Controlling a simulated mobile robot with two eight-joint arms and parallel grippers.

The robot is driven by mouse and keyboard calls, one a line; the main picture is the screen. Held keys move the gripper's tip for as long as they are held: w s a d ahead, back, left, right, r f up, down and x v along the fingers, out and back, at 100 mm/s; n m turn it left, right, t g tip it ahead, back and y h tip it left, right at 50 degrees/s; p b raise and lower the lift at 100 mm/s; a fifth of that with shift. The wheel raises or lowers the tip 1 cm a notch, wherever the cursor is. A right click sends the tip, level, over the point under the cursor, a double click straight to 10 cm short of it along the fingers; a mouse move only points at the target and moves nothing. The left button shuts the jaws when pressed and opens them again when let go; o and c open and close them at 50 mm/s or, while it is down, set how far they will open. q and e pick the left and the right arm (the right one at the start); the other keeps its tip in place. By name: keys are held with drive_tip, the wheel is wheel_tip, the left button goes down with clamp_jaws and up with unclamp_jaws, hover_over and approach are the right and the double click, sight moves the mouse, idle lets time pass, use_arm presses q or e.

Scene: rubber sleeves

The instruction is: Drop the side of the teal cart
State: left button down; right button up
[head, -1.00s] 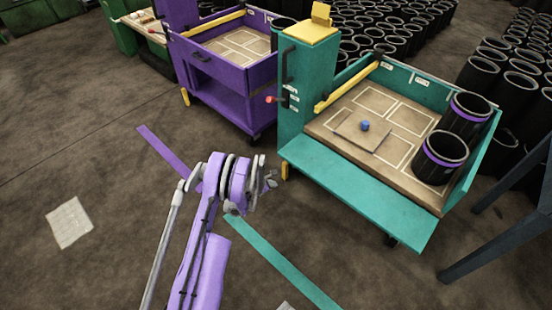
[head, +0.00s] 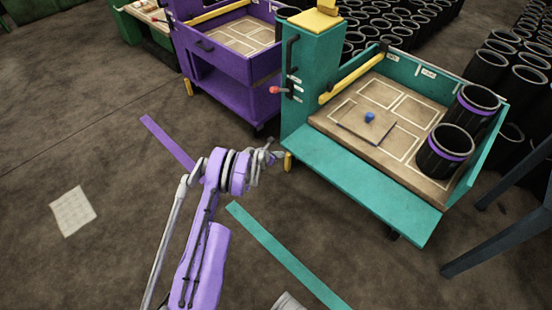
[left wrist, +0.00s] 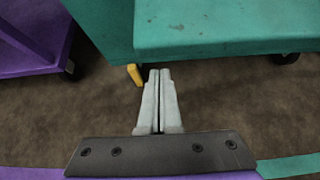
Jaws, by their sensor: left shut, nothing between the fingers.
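The teal cart (head: 312,95) stands right of centre in the head view. Its near side panel (head: 365,190) is folded outward and down, leaving the bed open at the front. The panel also shows at the top of the left wrist view (left wrist: 225,28). A lever with a red knob (head: 274,90) sticks out from the cart's post. My left gripper (head: 274,153) is shut and empty, low in front of the post and left of the panel. In the left wrist view its fingers (left wrist: 158,75) are together, apart from the panel. My right gripper is not in view.
The teal bed holds a blue ball-like knob (head: 369,117) on a flat plate and two black sleeves (head: 443,155) with purple bands. A purple cart (head: 235,90) stands to the left. Dark slanted legs (head: 495,235) are at right.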

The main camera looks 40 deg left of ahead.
use_arm(q)
wheel_tip(320, 180, up, 2)
drive_tip(key=shift+s+r, duration=0.15)
drive_tip(key=shift+r, duration=0.1)
drive_tip(key=shift+r, duration=1.9)
drive_tip(key=b, duration=0.2)
approach(283, 145)
drive_tip(key=shift+s+d+f, duration=0.2)
drive_tip(key=shift+s+f, duration=0.25)
drive_tip(key=shift+s, duration=0.35)
